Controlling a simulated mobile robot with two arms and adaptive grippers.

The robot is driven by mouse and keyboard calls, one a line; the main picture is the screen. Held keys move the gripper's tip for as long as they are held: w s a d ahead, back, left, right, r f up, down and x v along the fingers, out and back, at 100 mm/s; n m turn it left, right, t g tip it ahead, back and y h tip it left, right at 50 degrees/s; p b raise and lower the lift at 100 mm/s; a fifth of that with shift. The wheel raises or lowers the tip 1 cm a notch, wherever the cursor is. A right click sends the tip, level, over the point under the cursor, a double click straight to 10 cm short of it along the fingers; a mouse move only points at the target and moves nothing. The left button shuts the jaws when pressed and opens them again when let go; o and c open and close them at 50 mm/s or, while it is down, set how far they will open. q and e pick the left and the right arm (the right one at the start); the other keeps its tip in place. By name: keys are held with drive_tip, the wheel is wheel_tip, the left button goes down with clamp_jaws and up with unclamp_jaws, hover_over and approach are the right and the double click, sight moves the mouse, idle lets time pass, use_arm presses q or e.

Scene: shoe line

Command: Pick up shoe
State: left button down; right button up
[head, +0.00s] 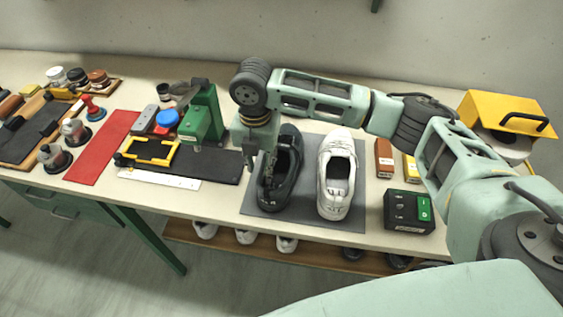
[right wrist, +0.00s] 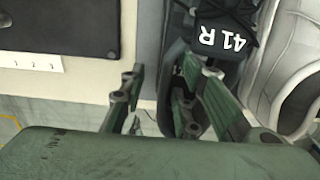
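A black shoe (head: 284,160) and a white shoe (head: 337,160) stand side by side on a grey mat (head: 303,219). The black shoe also shows in the right wrist view (right wrist: 207,52), with a "41 R" label on its tongue. My right gripper (head: 259,165) is open at the left side of the black shoe. In the right wrist view its fingers (right wrist: 163,85) are spread, one outside the shoe's left side and the other over its opening. I cannot tell whether they touch the shoe. My left gripper is not in view.
A black box with a green panel (head: 409,211) and small boxes (head: 384,158) stand right of the mat. A green press (head: 204,118), a white ruler (head: 160,180) and a red mat (head: 103,148) lie to the left. More shoes (head: 245,237) sit on a shelf below.

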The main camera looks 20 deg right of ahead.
drive_tip(key=shift+f, duration=1.3)
clamp_jaws()
drive_tip(key=shift+r, duration=0.1)
